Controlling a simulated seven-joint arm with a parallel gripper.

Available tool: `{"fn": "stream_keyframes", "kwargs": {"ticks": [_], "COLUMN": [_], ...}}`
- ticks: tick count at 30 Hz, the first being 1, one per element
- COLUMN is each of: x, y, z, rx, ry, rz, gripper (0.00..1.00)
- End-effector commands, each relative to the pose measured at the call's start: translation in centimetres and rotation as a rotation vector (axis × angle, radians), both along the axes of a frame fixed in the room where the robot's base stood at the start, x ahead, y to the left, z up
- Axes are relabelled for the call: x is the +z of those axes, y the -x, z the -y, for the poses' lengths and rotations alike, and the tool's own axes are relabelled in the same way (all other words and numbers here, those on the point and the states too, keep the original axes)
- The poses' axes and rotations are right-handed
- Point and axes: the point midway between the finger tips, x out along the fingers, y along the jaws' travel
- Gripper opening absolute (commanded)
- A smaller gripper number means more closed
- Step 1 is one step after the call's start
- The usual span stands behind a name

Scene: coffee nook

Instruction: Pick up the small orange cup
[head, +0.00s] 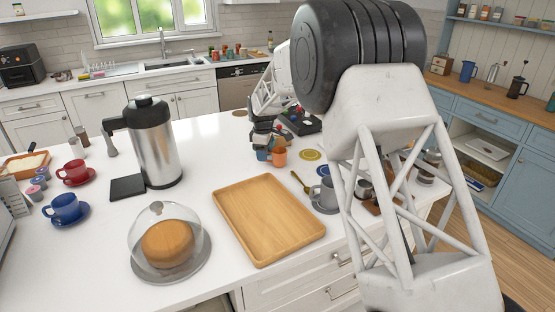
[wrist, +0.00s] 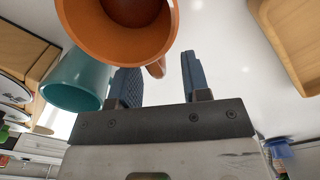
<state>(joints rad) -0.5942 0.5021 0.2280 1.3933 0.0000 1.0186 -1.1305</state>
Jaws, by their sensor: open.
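The small orange cup (head: 279,158) stands on the white counter in the head view. In the wrist view the orange cup (wrist: 118,45) is large at the top, its open mouth facing the camera and its handle near the gap between my fingers. A teal cup (head: 262,154) stands just left of it; in the wrist view the teal cup (wrist: 77,80) is beside my left finger. My gripper (wrist: 160,72) is open, with nothing clasped between its fingers. In the head view my gripper (head: 264,140) is just behind and above the cups, its fingers partly hidden.
A wooden tray (head: 228,222) lies in front of the cups. A black tray (head: 300,124) sits behind. Counter left of the cups is clear up to the steel pot (head: 154,150).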

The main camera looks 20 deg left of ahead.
Motion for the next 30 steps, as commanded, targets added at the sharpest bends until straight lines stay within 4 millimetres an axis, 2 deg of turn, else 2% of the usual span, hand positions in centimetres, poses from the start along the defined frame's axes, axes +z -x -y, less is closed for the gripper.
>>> {"fn": "stream_keyframes", "kwargs": {"ticks": [3,9,26,30], "x": [-1.5,-2.8,-2.9,-2.9], "y": [0.0,0.0,0.0,0.0], "z": [0.1,0.0,0.0,0.0], "rx": [0.0,0.0,0.0,0.0], "ry": [0.0,0.0,0.0,0.0], "rz": [-0.001,0.0,0.0,0.0], "gripper": [0.43,0.43,0.43,0.23]}}
